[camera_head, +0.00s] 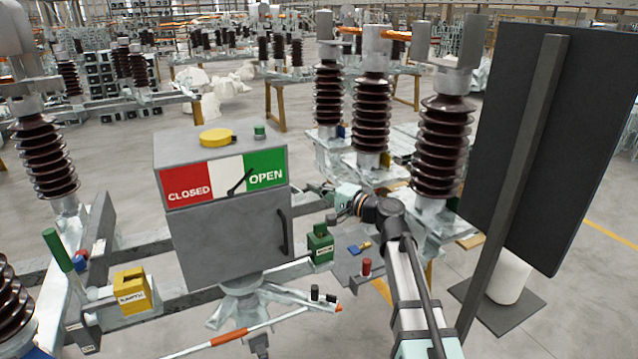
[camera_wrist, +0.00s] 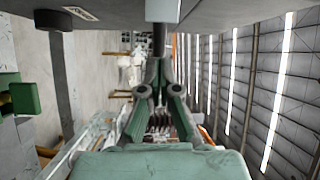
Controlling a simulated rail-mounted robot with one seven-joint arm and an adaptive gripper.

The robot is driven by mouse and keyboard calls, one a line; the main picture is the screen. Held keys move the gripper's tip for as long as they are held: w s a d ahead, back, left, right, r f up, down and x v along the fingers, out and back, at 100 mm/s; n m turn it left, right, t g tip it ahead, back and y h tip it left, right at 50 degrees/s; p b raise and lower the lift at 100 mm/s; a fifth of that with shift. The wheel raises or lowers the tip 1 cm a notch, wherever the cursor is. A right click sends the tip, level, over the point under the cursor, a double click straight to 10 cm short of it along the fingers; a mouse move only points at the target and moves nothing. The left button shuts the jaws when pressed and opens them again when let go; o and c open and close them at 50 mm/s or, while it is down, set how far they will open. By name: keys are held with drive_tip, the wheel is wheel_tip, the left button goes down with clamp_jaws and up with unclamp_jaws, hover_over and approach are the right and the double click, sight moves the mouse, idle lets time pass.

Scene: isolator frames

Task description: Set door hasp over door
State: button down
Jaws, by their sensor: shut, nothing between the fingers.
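The grey cabinet (camera_head: 228,240) stands at the centre of the head view, with its door shut and a dark handle (camera_head: 283,232) at the door's right side. My gripper (camera_head: 318,189) is at the right of the cabinet, near its upper right side, with its fingers pointing left. In the wrist view my gripper (camera_wrist: 158,62) has its fingers together and empty, close to a grey surface along the top. A pale block (camera_wrist: 163,10) and a dark narrow piece lie just beyond the tips. I cannot tell which part is the hasp, or whether the fingers touch it.
A green lock-like block (camera_head: 320,245) stands right of the cabinet, close below my arm. A yellow block (camera_head: 132,290) sits on the frame at left. Brown insulators (camera_head: 372,110) stand behind my arm. A dark panel (camera_head: 545,140) stands at right.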

sight(307, 191)
drive_tip(key=s+b, duration=0.1)
drive_tip(key=s+a+b, duration=0.1)
drive_tip(key=b, duration=0.1)
drive_tip(key=shift+s+a+f, duration=0.1)
drive_tip(key=shift+s, duration=0.2)
idle(0.4)
